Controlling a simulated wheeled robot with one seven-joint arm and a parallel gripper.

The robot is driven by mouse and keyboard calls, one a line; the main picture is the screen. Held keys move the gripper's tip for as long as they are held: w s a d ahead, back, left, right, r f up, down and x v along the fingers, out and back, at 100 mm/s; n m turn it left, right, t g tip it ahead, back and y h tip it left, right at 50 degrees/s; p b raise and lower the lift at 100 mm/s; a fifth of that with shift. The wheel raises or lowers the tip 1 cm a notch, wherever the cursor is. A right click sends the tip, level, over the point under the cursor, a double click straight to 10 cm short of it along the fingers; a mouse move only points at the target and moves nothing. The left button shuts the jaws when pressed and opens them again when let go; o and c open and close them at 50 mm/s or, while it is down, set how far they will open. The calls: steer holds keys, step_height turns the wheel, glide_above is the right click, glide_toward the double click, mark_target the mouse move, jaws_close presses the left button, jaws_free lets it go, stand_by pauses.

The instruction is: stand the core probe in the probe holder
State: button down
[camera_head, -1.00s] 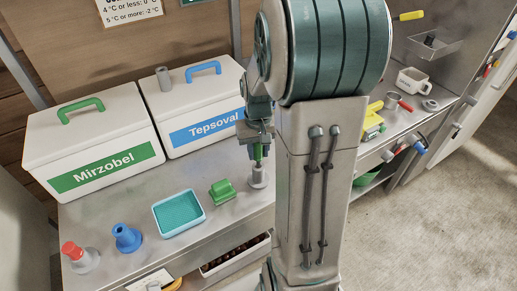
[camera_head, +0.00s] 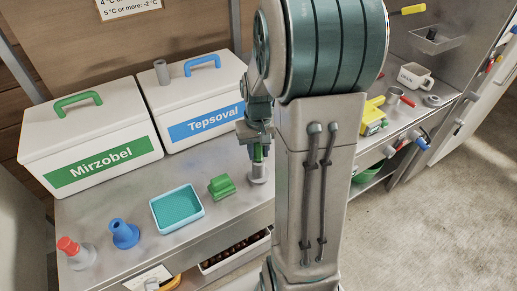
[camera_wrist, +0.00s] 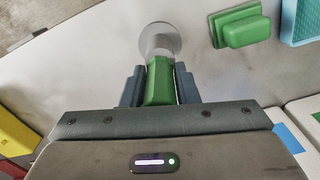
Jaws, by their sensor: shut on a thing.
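My gripper (camera_head: 257,140) is shut on the green handle of the core probe (camera_wrist: 159,82), which shows between the two jaws in the wrist view. The handle (camera_head: 258,153) also shows just below the jaws in the head view. Directly under it is the grey probe holder (camera_head: 258,174), with a round foot on the bench; it also shows in the wrist view (camera_wrist: 160,38). The probe looks upright and in line with the holder. Its lower end is hidden, and I cannot tell how deep it sits in the holder.
A green block (camera_head: 221,186) and a light blue tray (camera_head: 177,209) lie left of the holder. Farther left stand a blue cone-shaped piece (camera_head: 124,234) and a red-topped grey piece (camera_head: 76,252). Two white boxes, Mirzobel (camera_head: 90,145) and Tepsoval (camera_head: 200,105), stand behind.

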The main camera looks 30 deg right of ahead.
steer(key=shift+f+b, duration=0.5)
steer(key=shift+f, duration=0.2)
steer(key=c, duration=1)
jaws_free()
steer(key=shift+c, duration=0.2)
steer(key=shift+r, duration=0.15)
step_height(320, 180, up, 14)
steer(key=shift+f, duration=0.15)
steer(key=s+a+f+n+t, duration=0.2)
steer(key=s+a+f+t, duration=0.1)
steer(key=s+a, duration=0.9)
steer(key=shift+s+f+n, duration=0.15)
steer(key=shift+s+n, duration=0.1)
steer(key=shift+n, duration=0.05)
